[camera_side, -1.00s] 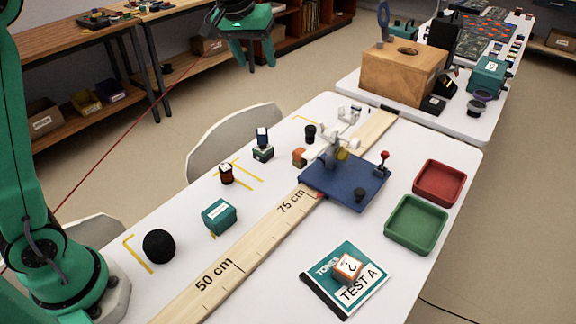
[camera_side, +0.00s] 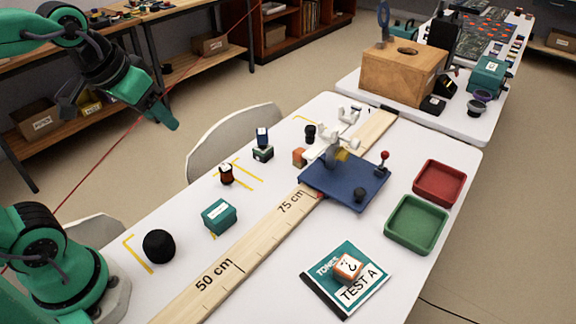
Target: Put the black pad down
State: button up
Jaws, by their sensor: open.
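My gripper (camera_side: 120,118) is raised at the upper left, in front of the shelves and well above the table. Its jaws are apart and I see nothing between them. I cannot make out with certainty which thing is the black pad. A round black ball-like thing (camera_side: 158,246) rests on the white table at the left. A small black piece (camera_side: 359,195) sits on the blue board (camera_side: 330,187). A dark strip (camera_side: 388,109) lies at the far end of the wooden ruler. My gripper touches none of these.
A wooden ruler (camera_side: 245,245) runs along the table (camera_side: 265,300). A teal box (camera_side: 219,216), a dark red jar (camera_side: 226,174), a green tray (camera_side: 415,226), a red tray (camera_side: 439,183) and a test booklet (camera_side: 325,290) stand around it. A chair (camera_side: 235,135) is behind.

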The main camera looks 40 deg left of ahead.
jog(key=shift+m, duration=0.3)
jog(key=s+f, duration=0.1)
jog(key=s, duration=0.1)
jog(key=s+f, duration=0.1)
jog(key=s, duration=0.1)
jog(key=shift+f, duration=0.4)
